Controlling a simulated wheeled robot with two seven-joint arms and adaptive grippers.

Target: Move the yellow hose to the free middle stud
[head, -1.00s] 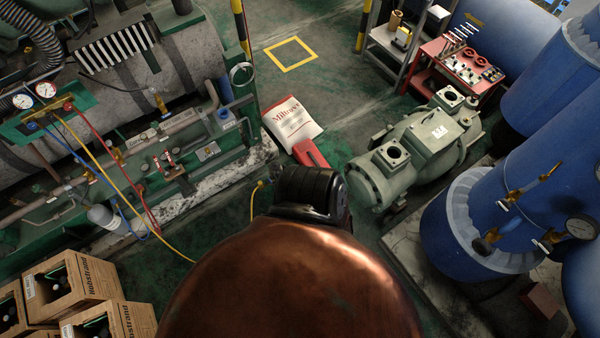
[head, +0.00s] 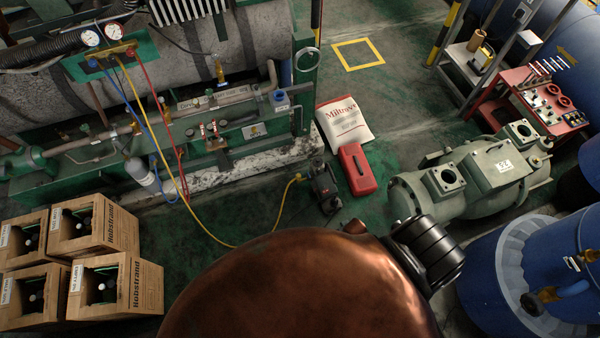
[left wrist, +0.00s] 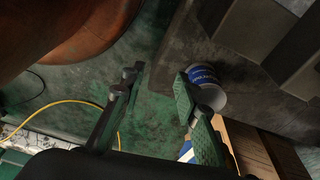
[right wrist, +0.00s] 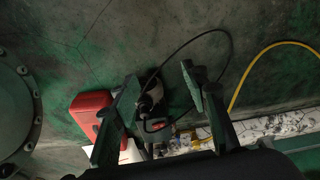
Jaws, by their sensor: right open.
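The yellow hose (head: 200,227) runs from the gauge manifold (head: 110,45) on the green panel, down in a loop over the floor, to a dark pump (head: 324,188). The hose also shows in the left wrist view (left wrist: 62,103) and right wrist view (right wrist: 262,52). I cannot make out the middle stud. My left gripper (left wrist: 158,82) is open and empty above the floor, apart from the hose. My right gripper (right wrist: 158,78) is open and empty, with the pump (right wrist: 152,100) beyond its fingers and the hose to the right. Neither gripper shows in the head view.
A red case (head: 357,169) and a white bag (head: 344,121) lie by the pump. Cardboard boxes (head: 137,285) stand at lower left. A grey-green compressor (head: 470,180) and blue tanks (head: 570,250) are at right. A blue-white can (left wrist: 208,88) is beside my left gripper. Green floor lies between.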

